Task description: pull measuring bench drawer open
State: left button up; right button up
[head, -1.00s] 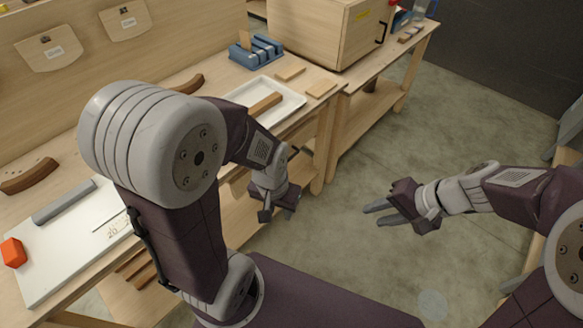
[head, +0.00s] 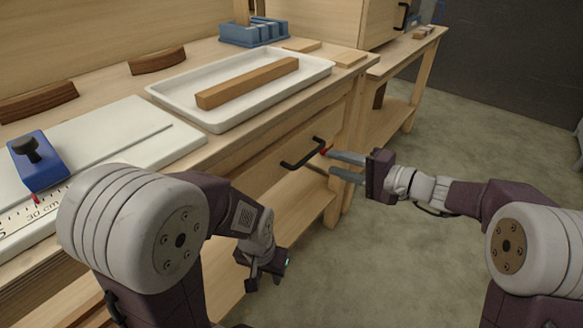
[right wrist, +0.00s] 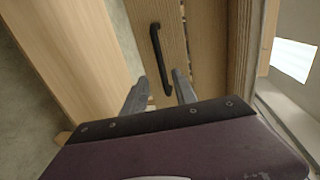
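The measuring bench drawer (head: 270,168) is a wooden front below the bench top, and it looks shut. Its black bar handle (head: 303,153) shows near the right end; it also shows in the right wrist view (right wrist: 160,58). My right gripper (head: 330,164) is open, its grey fingers pointing left towards the handle. In the right wrist view its fingertips (right wrist: 161,78) lie to either side of the handle's near end; whether they touch it I cannot tell. My left gripper (head: 268,272) hangs low in front of the bench, away from the drawer; its fingers are too unclear to judge.
A white tray (head: 163,92) with a wooden bar (head: 248,83) stands on the bench top above the drawer. A white measuring board (head: 115,150) with a blue slider (head: 37,162) lies further left. A lower shelf (head: 300,205) runs below. The floor at right is clear.

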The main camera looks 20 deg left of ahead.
aim_at(311, 153)
jog(key=b+x, duration=0.2)
jog(key=x, duration=0.6)
jog(key=shift+a, duration=0.25)
jog(key=shift+r, duration=0.1)
grip_shut()
dwell(1.0)
